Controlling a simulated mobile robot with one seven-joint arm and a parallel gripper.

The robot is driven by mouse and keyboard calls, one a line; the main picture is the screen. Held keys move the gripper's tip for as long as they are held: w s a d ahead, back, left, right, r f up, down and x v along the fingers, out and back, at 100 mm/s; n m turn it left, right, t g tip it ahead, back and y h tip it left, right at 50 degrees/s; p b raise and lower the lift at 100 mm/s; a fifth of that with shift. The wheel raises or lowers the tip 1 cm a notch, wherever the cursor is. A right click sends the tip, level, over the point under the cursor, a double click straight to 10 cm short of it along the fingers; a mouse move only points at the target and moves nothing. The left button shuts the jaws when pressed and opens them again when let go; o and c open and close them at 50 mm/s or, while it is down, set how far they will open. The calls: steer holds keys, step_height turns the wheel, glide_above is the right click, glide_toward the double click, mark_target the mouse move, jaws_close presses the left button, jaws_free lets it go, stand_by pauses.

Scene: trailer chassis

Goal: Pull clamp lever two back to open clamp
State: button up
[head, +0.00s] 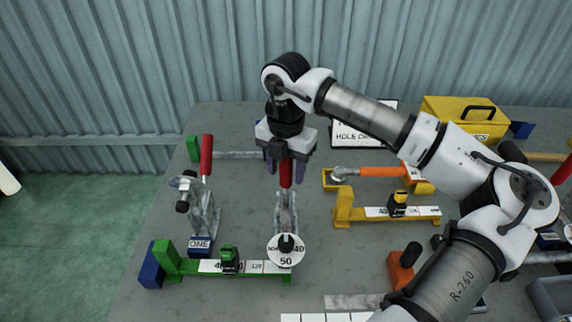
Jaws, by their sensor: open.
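A toggle clamp with a red-handled lever (286,174) stands in the middle left of the bench. A round white plate (286,250) marked 50 hides the label at its base. My gripper (289,170) is open at the top of this red handle, with its fingers to either side of it. I cannot tell whether they touch it. A second clamp (203,210) with an upright red handle (207,155) stands to the left, on a blue block labelled ONE (200,246).
A green gauge bar (180,266) lies in front of the clamps. A yellow gauge bar (343,210) and an orange-handled tool (382,172) lie to the right. A yellow box (460,115) and a sign (350,130) stand at the back. My arm covers much of the right side.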

steer(key=shift+c, duration=0.3)
jaws_close()
